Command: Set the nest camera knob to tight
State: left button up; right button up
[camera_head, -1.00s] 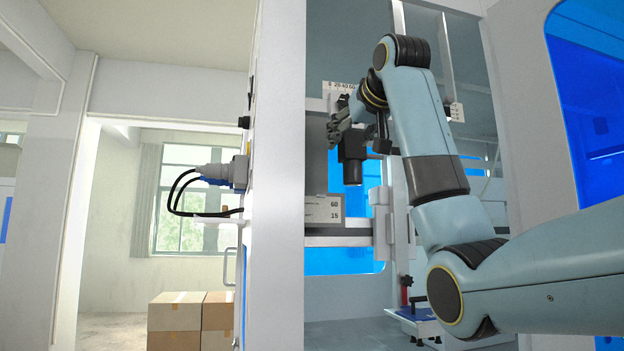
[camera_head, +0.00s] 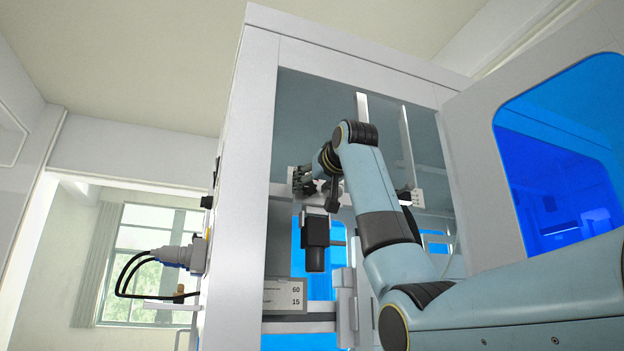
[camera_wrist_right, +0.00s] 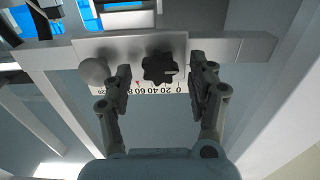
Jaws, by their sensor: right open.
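The nest camera knob is a black star-shaped knob (camera_wrist_right: 160,67) on a grey rail, beside a printed number scale (camera_wrist_right: 155,88) in the right wrist view. My right gripper (camera_wrist_right: 160,78) is open, with one finger on each side of the knob and gaps showing. In the head view the right gripper (camera_head: 303,180) is up by the rail inside the machine, and the knob cannot be made out there. The black nest camera (camera_head: 315,245) hangs just below the gripper. My left gripper is not in view.
A grey round knob (camera_wrist_right: 93,70) sits on the same rail, close to one finger. The machine's white frame post (camera_head: 245,180) stands left of my arm, and an open door with a blue window (camera_head: 560,150) stands right. A label plate (camera_head: 284,297) is below the camera.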

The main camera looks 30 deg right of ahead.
jog(key=shift+w, duration=0.15)
jog(key=shift+c, duration=0.7)
jog(key=c, duration=1)
